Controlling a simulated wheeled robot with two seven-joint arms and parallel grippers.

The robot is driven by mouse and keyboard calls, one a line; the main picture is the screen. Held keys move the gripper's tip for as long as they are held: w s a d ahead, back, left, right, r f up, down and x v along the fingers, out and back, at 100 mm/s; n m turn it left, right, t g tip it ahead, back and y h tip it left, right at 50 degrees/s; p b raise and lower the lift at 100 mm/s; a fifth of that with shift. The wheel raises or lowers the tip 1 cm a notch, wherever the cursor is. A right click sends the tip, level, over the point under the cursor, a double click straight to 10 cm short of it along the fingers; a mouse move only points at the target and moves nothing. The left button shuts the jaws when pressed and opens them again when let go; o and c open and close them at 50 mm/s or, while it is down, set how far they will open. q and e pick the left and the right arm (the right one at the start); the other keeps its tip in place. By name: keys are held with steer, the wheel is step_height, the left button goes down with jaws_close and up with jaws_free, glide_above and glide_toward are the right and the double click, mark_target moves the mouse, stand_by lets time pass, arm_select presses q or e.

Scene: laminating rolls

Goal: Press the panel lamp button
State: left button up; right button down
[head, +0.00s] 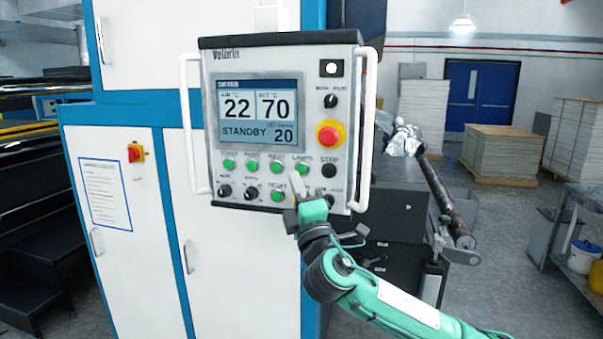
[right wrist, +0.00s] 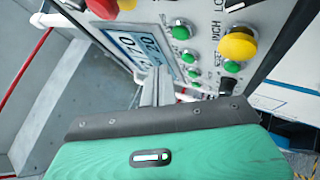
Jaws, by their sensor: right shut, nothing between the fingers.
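The control panel (head: 235,185) faces me with a screen and a row of green buttons. The lamp button (head: 302,168) is the green one under the label that seems to read LAMPS, left of the black STOP button (head: 329,171). My right gripper (head: 296,182) is shut and empty, its tip just below and left of the lamp button. The gap to the panel face cannot be told. In the right wrist view its narrow fingers (right wrist: 156,88) point at the panel, near the screen's edge and several green buttons. My left gripper is not in view.
A red stop knob on a yellow collar (head: 329,135) sits above the row. White handles (head: 361,130) flank the panel.

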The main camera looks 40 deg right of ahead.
steer(key=shift+w+d+b, duration=0.3)
steer(key=shift+w+d, duration=0.7)
steer(key=shift+d, duration=0.15)
stand_by(1.3)
steer(key=shift+w+d, duration=0.3)
steer(key=shift+d, duration=0.05)
steer(key=shift+w+d+b, duration=0.25)
steer(key=shift+d+b, duration=0.05)
stand_by(0.7)
steer(key=shift+s+a, duration=0.1)
steer(key=shift+a, duration=0.05)
steer(key=shift+s+a, duration=0.45)
steer(key=shift+a, duration=0.05)
stand_by(0.3)
steer(key=shift+s+a+p, duration=0.5)
steer(key=shift+s+a, duration=1.1)
steer(key=shift+a, duration=0.25)
